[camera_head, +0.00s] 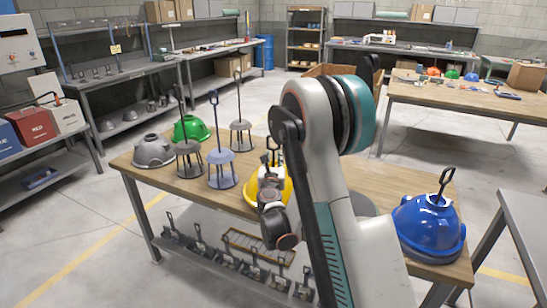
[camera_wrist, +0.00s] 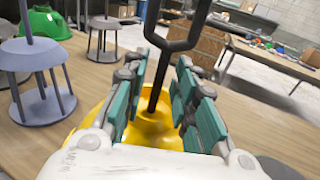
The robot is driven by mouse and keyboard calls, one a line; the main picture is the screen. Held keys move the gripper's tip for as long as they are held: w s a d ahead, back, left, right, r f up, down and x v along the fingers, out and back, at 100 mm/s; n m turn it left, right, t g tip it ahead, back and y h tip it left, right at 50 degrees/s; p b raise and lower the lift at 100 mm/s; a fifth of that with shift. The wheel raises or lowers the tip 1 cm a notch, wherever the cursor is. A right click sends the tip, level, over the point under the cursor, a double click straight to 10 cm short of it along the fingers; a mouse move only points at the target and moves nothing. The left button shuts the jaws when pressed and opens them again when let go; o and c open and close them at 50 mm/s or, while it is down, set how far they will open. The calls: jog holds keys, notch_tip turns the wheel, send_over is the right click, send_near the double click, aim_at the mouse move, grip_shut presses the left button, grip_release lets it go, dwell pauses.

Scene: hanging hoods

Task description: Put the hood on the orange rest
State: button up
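A yellow hood (camera_head: 284,190) stands on the wooden table, partly hidden behind my arm. It also shows in the wrist view (camera_wrist: 152,132) with a black stem and forked handle (camera_wrist: 178,42) rising from its top. My gripper (camera_wrist: 160,78) is open above the hood, with teal fingers on either side of the stem and a gap visible. No rest that is clearly orange shows. Three stool-like rests stand left of the yellow hood: a lavender one (camera_head: 221,157), a dark grey one (camera_head: 188,149) and another grey one (camera_head: 240,126).
A grey hood (camera_head: 153,152) and a green hood (camera_head: 191,130) sit at the table's left end. A blue hood (camera_head: 429,228) sits at the right end, beyond my arm. The lower shelf holds several small handled items and a wire tray (camera_head: 258,246).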

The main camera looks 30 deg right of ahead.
jog(key=v, duration=1)
jog(key=a+r+n+t+y, duration=0.2)
jog(key=a+r+n+y, duration=0.4)
jog(key=a+r+n, duration=0.5)
jog(key=s+a+r+n+g+y, duration=0.2)
jog(key=s+a+r+n+y, duration=0.3)
jog(key=n, duration=0.8)
jog(key=s+f+n+g, duration=0.3)
jog(key=s+n, duration=0.3)
jog(key=s, duration=0.3)
jog(key=s+f+n+g+h, duration=0.1)
jog(key=s+f+n+g, duration=0.2)
jog(key=s+n, duration=0.3)
jog(key=s+f+n+g+h, duration=0.1)
jog(key=s+n, duration=0.4)
jog(key=s, duration=0.7)
notch_tip(320, 180, down, 3)
jog(key=shift+s+d+r+n+g, duration=0.2)
jog(key=shift+s+d+n+g, duration=0.15)
jog(key=shift+g, duration=0.55)
jog(key=shift+w, duration=0.15)
